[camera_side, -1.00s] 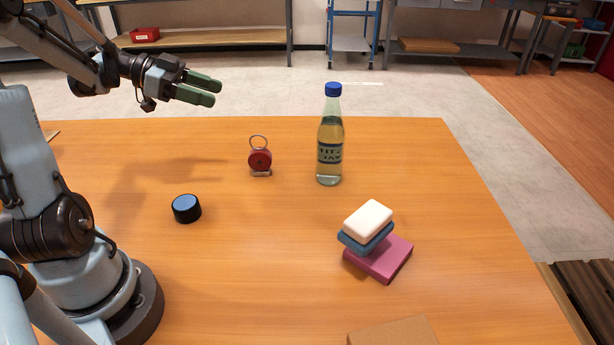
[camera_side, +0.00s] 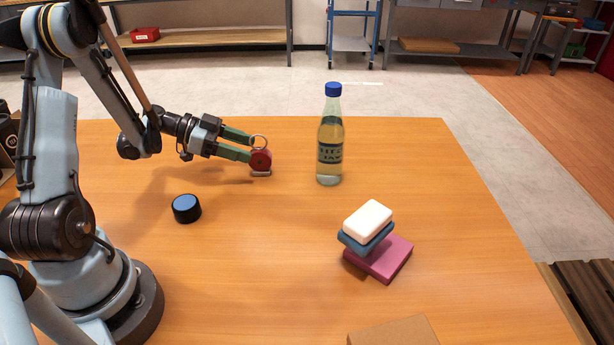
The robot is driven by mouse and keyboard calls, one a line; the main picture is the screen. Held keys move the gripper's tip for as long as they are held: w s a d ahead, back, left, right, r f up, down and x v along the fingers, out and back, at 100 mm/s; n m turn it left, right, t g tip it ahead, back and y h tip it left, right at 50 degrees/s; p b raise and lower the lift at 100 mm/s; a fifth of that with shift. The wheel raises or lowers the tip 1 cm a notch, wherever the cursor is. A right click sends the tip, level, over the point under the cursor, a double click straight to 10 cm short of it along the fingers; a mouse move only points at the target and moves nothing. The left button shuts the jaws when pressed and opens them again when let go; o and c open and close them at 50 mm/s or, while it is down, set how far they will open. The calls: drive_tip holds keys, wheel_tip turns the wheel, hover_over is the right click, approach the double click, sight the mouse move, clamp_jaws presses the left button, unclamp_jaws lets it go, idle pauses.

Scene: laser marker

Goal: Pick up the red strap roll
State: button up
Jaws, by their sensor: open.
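The red strap roll (camera_side: 261,161) stands upright on the wooden table, with a metal ring at its top and a pale metal piece at its base. My gripper (camera_side: 251,148) is at the left side of the roll, low over the table, with its two green fingers apart and pointing right. The fingertips reach the roll's left edge. I cannot tell whether they touch it or how far the roll sits between them.
A glass bottle with a blue cap (camera_side: 329,140) stands right of the roll. A black cylinder with a blue top (camera_side: 187,208) is nearer the camera, at left. A white block (camera_side: 368,218) tops a stack with blue and pink blocks. A cardboard box (camera_side: 395,332) is at the front edge.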

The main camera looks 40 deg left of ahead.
sight(259, 149)
drive_tip(key=shift+x, duration=3.2)
drive_tip(key=shift+w+r, duration=0.2)
drive_tip(key=shift+r, duration=0.05)
clamp_jaws()
